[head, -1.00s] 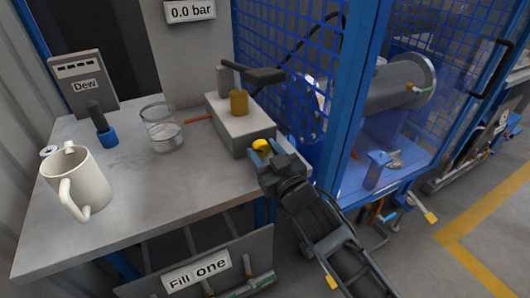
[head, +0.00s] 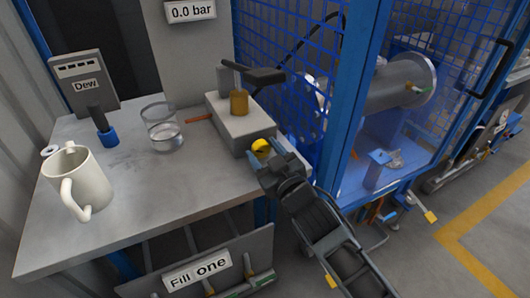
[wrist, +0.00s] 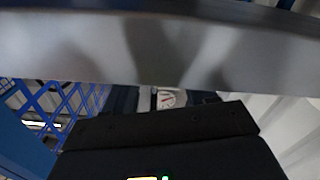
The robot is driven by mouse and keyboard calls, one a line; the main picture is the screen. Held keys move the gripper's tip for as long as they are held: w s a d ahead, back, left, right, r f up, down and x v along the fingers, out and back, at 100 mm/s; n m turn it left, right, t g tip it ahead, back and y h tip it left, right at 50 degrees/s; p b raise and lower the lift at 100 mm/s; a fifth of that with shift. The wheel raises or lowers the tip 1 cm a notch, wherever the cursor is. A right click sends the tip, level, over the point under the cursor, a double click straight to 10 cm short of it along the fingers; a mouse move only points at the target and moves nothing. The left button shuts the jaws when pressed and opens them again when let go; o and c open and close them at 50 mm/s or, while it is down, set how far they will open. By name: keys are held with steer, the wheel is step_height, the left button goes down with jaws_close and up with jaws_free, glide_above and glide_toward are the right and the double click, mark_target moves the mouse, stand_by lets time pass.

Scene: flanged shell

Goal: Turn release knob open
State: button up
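A small round yellow knob (head: 261,146), which looks like the release knob, sits low at the front right of the grey block on the bench. A dark mark shows on its face. My gripper (head: 267,153) is right at the knob, with its fingers apart on either side of it. I see no clear grip, and the far finger is partly hidden. In the wrist view the dark gripper body fills the bottom, and neither the knob nor the fingertips can be made out.
The grey block (head: 240,130) carries a brass cylinder (head: 239,103) and a black lever. A glass (head: 163,130) and white mug (head: 82,184) stand left on the bench (head: 130,215). Blue mesh guarding (head: 292,65) rises close to the right. A blurred grey edge (wrist: 100,45) crosses the wrist view.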

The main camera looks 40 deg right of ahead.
steer(key=shift+o, duration=1.2)
steer(key=shift+s, duration=0.1)
steer(key=b+v, duration=0.1)
steer(key=v, duration=0.6)
steer(key=shift+s, duration=0.25)
steer(key=shift+a, duration=0.15)
